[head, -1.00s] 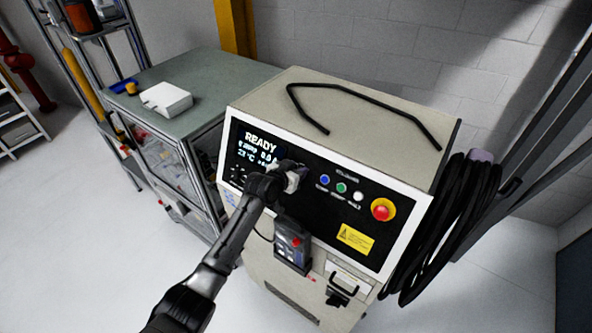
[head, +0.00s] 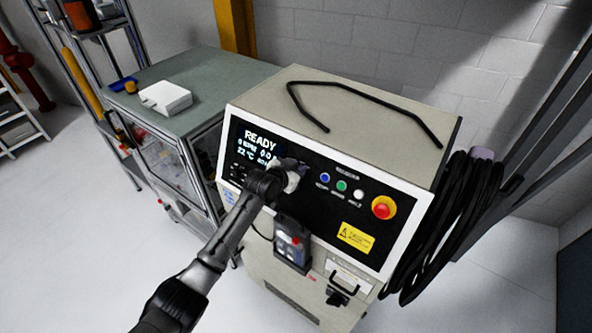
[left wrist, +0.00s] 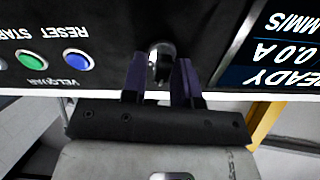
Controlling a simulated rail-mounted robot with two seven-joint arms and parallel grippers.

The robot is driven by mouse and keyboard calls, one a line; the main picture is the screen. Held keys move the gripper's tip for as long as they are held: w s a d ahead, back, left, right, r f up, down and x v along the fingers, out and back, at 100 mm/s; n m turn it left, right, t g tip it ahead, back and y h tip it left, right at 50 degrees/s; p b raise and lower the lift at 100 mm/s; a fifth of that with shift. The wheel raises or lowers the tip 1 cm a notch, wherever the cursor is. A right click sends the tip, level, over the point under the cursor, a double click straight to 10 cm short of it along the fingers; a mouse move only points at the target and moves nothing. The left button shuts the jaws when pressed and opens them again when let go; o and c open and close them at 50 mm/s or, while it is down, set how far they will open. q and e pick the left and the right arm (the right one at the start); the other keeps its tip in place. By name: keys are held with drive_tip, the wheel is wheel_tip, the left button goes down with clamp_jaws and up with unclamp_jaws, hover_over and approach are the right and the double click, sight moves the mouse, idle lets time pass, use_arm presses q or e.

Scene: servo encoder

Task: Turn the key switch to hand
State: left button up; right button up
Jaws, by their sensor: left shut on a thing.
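The key switch (left wrist: 161,58) is on the black front panel (head: 318,225) of the beige cabinet. In the left wrist view it shows as a round metal collar with a dark key between my two fingers. My left gripper (left wrist: 160,80) is shut on the key, its fingers on either side of it. In the head view my left gripper (head: 290,172) is against the panel, right of the READY display (head: 260,145), and hides the key switch. The key's exact angle is hard to tell. My right gripper is in neither view.
Blue (head: 325,177), green (head: 341,185) and white buttons sit right of the gripper, with a red emergency stop (head: 383,208) beyond. A pendant (head: 292,243) hangs below. Black cable coils (head: 447,225) hang at the cabinet's right side. A workbench (head: 215,75) stands left.

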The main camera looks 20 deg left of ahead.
use_arm(q)
drive_tip(key=m+b, duration=0.1)
drive_tip(key=m, duration=0.3)
drive_tip(key=shift+d+f, duration=0.1)
drive_tip(key=shift+s+d+m+h+b, duration=0.15)
drive_tip(key=shift+m+h+b, duration=0.3)
drive_tip(key=shift+m, duration=1.15)
drive_tip(key=o, duration=0.6)
drive_tip(key=shift+o, duration=0.2)
drive_tip(key=b+v, duration=0.3)
drive_tip(key=v, duration=1)
drive_tip(key=shift+s+r, duration=0.3)
drive_tip(key=shift+s, duration=0.05)
